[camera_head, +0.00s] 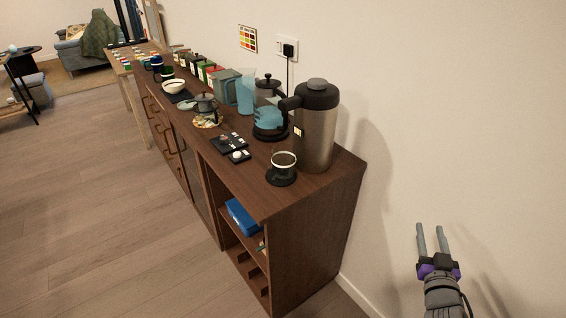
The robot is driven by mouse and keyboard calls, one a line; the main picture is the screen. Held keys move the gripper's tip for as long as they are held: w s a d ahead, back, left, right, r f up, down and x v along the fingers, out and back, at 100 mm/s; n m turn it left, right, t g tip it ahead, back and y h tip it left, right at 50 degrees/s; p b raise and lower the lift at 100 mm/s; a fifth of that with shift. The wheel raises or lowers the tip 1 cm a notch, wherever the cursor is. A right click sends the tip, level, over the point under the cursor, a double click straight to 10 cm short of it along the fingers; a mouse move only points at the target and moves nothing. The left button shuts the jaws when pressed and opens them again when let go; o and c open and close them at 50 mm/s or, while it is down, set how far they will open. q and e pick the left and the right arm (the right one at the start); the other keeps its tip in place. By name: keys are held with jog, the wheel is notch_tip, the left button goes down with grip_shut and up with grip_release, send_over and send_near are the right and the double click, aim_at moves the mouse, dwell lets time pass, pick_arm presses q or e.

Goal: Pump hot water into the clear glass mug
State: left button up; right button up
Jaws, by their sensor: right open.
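A clear glass mug (283,162) with dark contents or a dark band stands on a round black coaster (281,177) near the right end of the sideboard. A tall steel pump flask (317,130) with a black top stands just behind and to the right of it, its spout pointing left. My right gripper (432,239) is at the lower right, beyond the sideboard's end and apart from everything. Its two grey fingers are parallel and spread, with nothing between them. My left gripper is not in view.
The wooden sideboard (318,205) also holds a glass kettle (270,120), a small black tray (230,147), a blue pitcher (245,92), a teapot (205,105) and several canisters. A wall runs behind it, with a plugged-in cord (288,50). The floor (100,220) in front is clear.

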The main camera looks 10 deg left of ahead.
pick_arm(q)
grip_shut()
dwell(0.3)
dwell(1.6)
